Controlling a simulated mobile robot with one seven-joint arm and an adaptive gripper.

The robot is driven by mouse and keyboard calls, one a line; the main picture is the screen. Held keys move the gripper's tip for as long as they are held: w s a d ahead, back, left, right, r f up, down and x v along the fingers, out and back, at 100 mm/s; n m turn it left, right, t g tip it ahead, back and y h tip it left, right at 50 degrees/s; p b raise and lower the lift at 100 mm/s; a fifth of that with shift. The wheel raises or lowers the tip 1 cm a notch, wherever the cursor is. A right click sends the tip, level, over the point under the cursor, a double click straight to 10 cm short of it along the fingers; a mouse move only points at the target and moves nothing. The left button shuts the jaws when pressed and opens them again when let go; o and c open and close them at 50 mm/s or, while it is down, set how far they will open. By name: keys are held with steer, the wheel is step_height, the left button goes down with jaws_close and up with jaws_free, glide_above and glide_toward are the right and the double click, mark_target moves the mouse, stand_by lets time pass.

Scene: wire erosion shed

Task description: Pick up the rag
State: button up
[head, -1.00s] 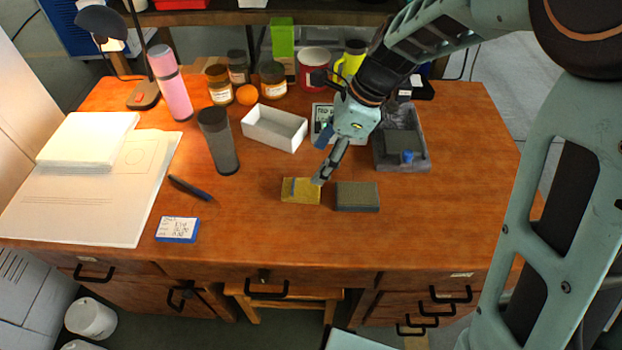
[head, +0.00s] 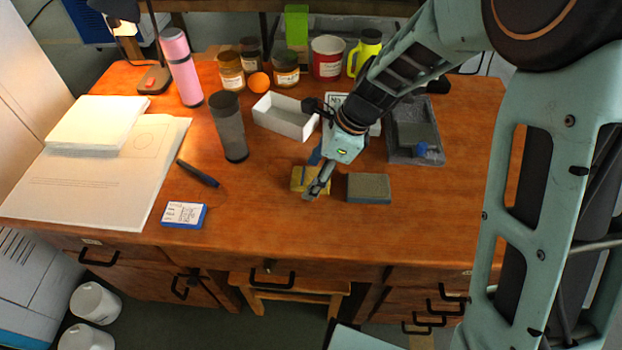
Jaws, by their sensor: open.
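A flat yellow piece (head: 298,181) with a blue stripe, which looks like the folded rag, lies on the wooden desk near its front middle. My gripper (head: 314,190) is open, pointing down over the right part of it and hiding that part. I cannot tell whether the fingers touch it. Nothing shows between the fingers.
A grey-green block (head: 369,188) lies just right of the yellow piece. A white open box (head: 286,118), a dark cylinder (head: 231,130) and a grey tray (head: 414,156) stand behind. A pen (head: 198,173) and a blue-edged card box (head: 184,215) lie left. The desk front is clear.

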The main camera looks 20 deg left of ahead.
mark_target(306, 175)
steer(key=c, duration=1.2)
steer(key=shift+o, duration=0.2)
steer(key=shift+r, duration=0.1)
steer(key=shift+r, duration=0.5)
step_height(306, 175, up, 3)
steer(key=shift+d+f+p, duration=0.1)
steer(key=shift+f+p, duration=0.05)
steer(key=shift+p, duration=0.4)
steer(key=s+d+r+p, duration=0.2)
steer(key=d+r, duration=0.7)
steer(key=d, duration=0.4)
steer(key=shift+s+d, duration=0.25)
steer(key=shift+d, duration=0.05)
steer(key=shift+r, duration=0.1)
